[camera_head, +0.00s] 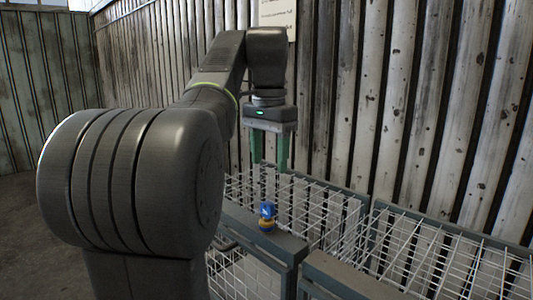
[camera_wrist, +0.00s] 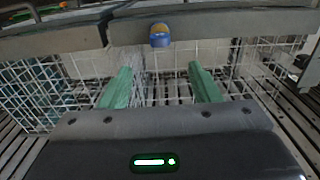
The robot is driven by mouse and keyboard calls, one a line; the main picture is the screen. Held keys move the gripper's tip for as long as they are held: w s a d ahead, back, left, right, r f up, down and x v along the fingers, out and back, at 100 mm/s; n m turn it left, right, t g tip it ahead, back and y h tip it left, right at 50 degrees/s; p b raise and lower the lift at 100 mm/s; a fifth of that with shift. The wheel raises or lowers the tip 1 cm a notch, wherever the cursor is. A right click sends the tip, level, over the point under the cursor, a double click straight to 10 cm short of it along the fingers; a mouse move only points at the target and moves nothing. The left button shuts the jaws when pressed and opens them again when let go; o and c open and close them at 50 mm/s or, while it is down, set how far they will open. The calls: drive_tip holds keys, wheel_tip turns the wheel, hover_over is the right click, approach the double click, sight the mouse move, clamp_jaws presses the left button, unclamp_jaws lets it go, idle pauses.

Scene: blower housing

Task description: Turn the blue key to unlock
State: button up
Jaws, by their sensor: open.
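The blue key (camera_head: 267,209) sits on a yellow lock body on the top rail of a wire-mesh crate in the head view. In the wrist view the blue key (camera_wrist: 160,39) shows near the top middle, with yellow at its edge. My gripper (camera_head: 269,166) points down with its two green fingers apart and empty. It is above and behind the key, over the mesh area. In the wrist view my gripper's fingertips (camera_wrist: 160,70) frame mesh below the key, and nothing is between them. The key's far side is hidden in the head view.
The dark rail (camera_head: 285,243) carries the lock. A second mesh crate (camera_head: 420,248) stands beside it on the right. A corrugated metal wall (camera_head: 400,110) rises close behind the crates. Open air surrounds the key above the rail.

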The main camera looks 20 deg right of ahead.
sight(269, 208)
wheel_tip(269, 208, down, 13)
drive_tip(key=shift+r+b, duration=0.2)
drive_tip(key=shift+b, duration=0.4)
drive_tip(key=shift+c, duration=0.3)
drive_tip(key=c, duration=1)
